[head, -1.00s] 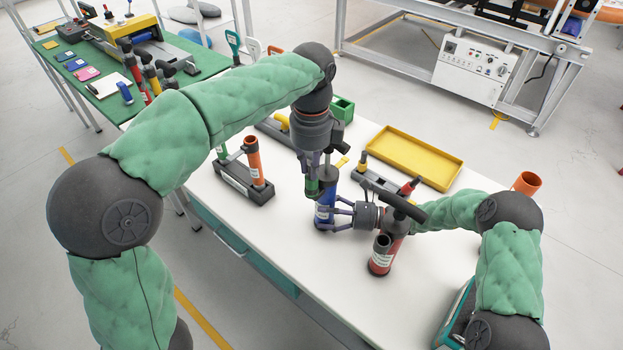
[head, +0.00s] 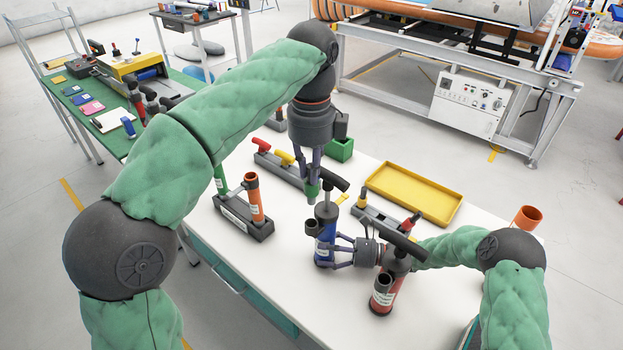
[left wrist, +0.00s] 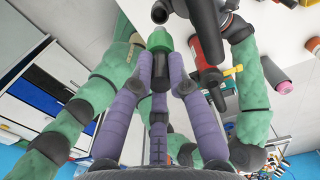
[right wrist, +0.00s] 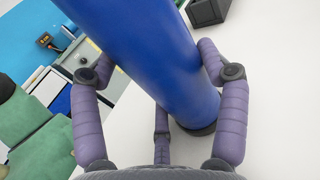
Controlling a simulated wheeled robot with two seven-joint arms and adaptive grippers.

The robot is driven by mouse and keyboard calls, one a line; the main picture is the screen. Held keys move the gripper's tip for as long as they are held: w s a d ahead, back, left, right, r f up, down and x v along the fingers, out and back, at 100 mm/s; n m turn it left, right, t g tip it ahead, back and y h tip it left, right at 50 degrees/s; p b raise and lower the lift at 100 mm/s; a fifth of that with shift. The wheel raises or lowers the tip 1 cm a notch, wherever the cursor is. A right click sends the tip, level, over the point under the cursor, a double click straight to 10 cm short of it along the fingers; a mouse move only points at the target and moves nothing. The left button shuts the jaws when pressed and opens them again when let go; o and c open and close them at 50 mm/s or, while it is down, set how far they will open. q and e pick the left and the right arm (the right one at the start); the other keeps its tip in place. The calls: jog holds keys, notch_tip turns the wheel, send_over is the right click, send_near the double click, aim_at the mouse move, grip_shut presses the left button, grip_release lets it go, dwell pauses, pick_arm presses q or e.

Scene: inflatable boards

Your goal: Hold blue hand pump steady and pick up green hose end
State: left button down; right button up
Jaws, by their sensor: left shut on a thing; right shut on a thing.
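The blue hand pump (head: 325,240) stands upright on the white table, its black handle (head: 337,181) on top. My right gripper (head: 341,251) is shut around its barrel from the right; the right wrist view shows the blue barrel (right wrist: 150,60) between the fingers. My left gripper (head: 312,176) points down above the pump, shut on the green hose end (head: 312,189). The left wrist view shows the green end (left wrist: 160,40) at the fingertips. Whether it touches the handle behind it is unclear.
A red pump (head: 385,290) stands close to my right gripper. A rack with an orange tube (head: 254,198) is at the left. A yellow tray (head: 414,193) and a green box (head: 340,149) lie farther back. The table's front left is clear.

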jog(key=o, duration=1.5)
